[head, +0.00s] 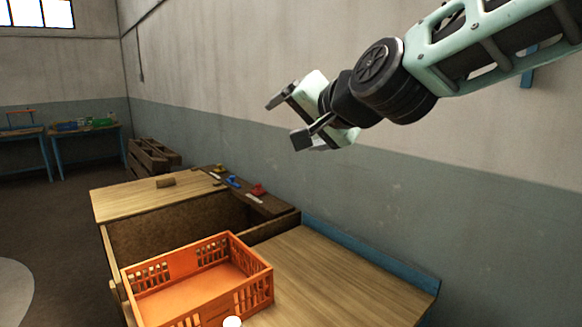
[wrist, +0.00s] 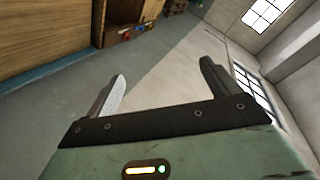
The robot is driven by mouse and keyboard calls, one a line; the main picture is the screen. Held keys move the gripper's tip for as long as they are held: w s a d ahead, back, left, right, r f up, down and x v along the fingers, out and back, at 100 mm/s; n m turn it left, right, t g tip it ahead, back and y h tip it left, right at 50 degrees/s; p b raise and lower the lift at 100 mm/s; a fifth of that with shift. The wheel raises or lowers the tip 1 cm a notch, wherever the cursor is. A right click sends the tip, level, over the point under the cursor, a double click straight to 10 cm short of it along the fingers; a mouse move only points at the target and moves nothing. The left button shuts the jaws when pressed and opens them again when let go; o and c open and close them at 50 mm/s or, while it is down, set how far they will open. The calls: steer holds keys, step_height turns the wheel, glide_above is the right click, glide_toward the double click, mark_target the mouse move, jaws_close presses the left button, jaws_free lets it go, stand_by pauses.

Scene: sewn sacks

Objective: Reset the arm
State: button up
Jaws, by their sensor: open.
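My gripper (head: 285,119) is at the end of my raised arm, high above the bench and in front of the wall in the head view. Its two fingers are spread apart with nothing between them.
An empty orange crate (head: 262,285) stands on the wooden bench (head: 345,280). Behind it is a brown open bin (head: 150,235) with a wooden top. Small red and blue items (head: 258,190) sit on a ledge by the wall. Far tables (head: 85,130) stand at the left.

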steer(key=s+d+f+n+g+h+b, duration=0.25)
steer(key=s+f+n+g, duration=0.45)
steer(key=s+f, duration=1.1)
steer(key=s+d+f+n+g+h, duration=0.4)
steer(key=s+d+f, duration=0.6)
steer(key=s+f, duration=0.1)
steer(key=shift+s+d+g+b, duration=0.25)
steer(key=shift+s+g+b, duration=0.15)
steer(key=shift+s, duration=0.5)
